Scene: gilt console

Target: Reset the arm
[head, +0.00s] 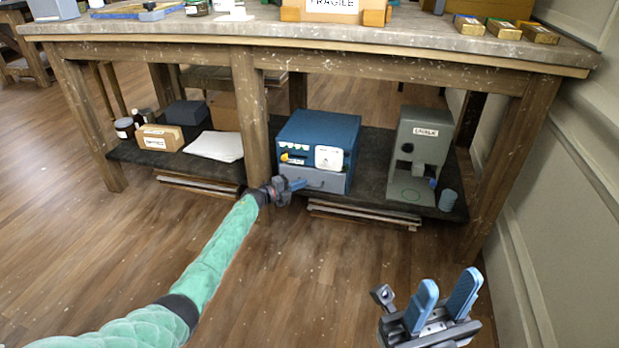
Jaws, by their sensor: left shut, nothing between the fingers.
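My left arm, in a green sleeve, reaches in from the lower left of the head view. My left gripper (291,186) is shut and empty, in front of the lower front of a blue box-shaped machine (316,137) with a grey drawer front. I cannot tell whether the fingertips touch the drawer front. My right gripper (444,300) is at the lower right, over the floor. Its two blue fingers stand apart with nothing between them, so it is open.
A wooden workbench (400,42) has a dark lower shelf (376,180). On the shelf, a grey machine (420,150) and a small blue-grey cup (447,200) stand at the right, and a cardboard box (160,138) at the left. A wall (560,200) closes the right side. The front floor is clear.

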